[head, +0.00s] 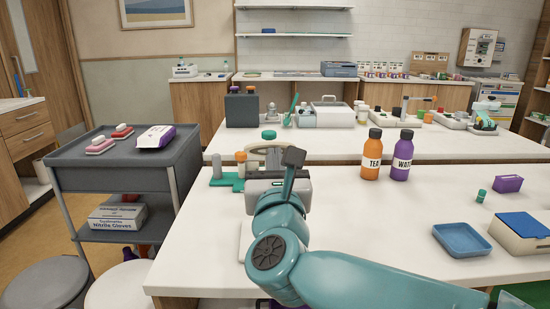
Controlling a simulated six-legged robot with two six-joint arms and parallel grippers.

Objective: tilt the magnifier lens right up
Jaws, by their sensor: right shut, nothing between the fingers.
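My right gripper (293,158) reaches in from the lower right over the near white table. It is shut and empty, with its dark tip pointing away from me. A pale rounded shape (256,156) shows behind the device, left of the gripper tip. I cannot tell for sure whether this is the magnifier lens, nor how it is tilted. Whether the gripper touches anything there is hidden. My left gripper is not in view.
A teal stand (226,181) sits left of the device. An orange tea bottle (372,155) and a purple water bottle (401,156) stand to the right. A blue tray (462,240) lies farther right. A grey cart (75,173) is at the left. The table's right middle is mostly clear.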

